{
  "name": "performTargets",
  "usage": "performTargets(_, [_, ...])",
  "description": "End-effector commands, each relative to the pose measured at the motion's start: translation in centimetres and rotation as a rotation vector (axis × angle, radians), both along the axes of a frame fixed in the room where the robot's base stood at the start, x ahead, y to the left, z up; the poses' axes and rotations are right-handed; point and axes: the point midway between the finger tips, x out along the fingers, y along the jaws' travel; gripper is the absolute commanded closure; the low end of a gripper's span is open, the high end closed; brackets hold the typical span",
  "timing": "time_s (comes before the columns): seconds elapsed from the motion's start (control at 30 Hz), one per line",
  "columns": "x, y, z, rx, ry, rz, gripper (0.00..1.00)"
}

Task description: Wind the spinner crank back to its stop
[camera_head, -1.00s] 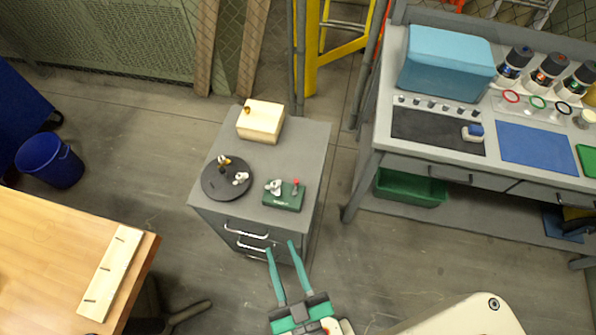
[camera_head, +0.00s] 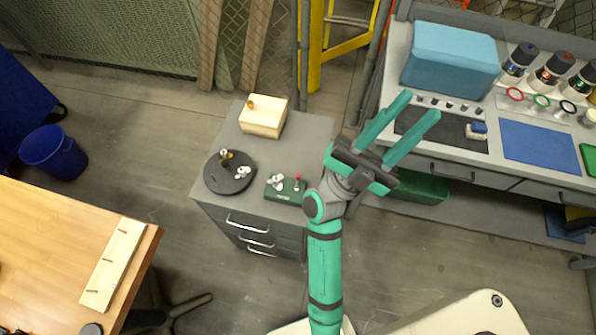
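A small green base (camera_head: 285,194) sits on the front of the grey cabinet's top (camera_head: 300,130). It carries a white metal fitting (camera_head: 277,180) and an upright lever with a red knob (camera_head: 298,177). A round black disc (camera_head: 222,183) lies to its left, with a small black-and-yellow piece (camera_head: 226,156) and a white piece (camera_head: 242,171) on it. I cannot tell for sure which of these is the spinner crank. My gripper (camera_head: 420,105) is open and empty, up and to the right of the cabinet, over the bench's front edge in the picture. My arm passes close beside the green base.
A pale wooden box (camera_head: 263,122) stands at the back of the cabinet. The grey bench (camera_head: 388,85) at right holds a blue case (camera_head: 450,62), bottles and mats. A wooden table (camera_head: 60,250) is at lower left. Floor between them is mostly clear.

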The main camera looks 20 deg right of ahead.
Motion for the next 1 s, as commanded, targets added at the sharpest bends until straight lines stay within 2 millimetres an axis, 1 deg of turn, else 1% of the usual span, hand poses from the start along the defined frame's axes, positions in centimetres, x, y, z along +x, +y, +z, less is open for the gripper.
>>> performTargets(0.03, [-0.6,-1.2,0.6,0.044,-0.068,-0.036,0.69])
performTargets(0.1, [-1.6,-2.9,0.9,0.111,-0.147,-0.091,0.69])
performTargets(0.17, [-2.5,-4.3,0.9,0.176,-0.213,-0.135,0.69])
performTargets(0.27, [-3.8,-6.5,0.2,0.297,-0.316,-0.205,0.69])
performTargets(0.37, [-4.8,-8.5,-1.3,0.433,-0.409,-0.270,0.69])
performTargets(0.47, [-5.5,-10.0,-3.5,0.583,-0.490,-0.327,0.69])
performTargets(0.57, [-5.6,-11.1,-6.3,0.749,-0.560,-0.375,0.69])
performTargets(0.6, [-5.5,-11.3,-7.5,0.819,-0.584,-0.392,0.69])
performTargets(0.67, [-5.1,-11.6,-9.5,0.928,-0.615,-0.413,0.69])
performTargets(0.73, [-4.4,-11.5,-11.9,1.059,-0.645,-0.432,0.69])
performTargets(0.83, [-2.9,-10.8,-15.5,1.257,-0.675,-0.451,0.69])
performTargets(0.93, [-0.8,-9.2,-19.0,1.464,-0.689,-0.454,0.69])
performTargets(1.0, [1.0,-7.6,-21.4,1.613,-0.689,-0.447,0.69])
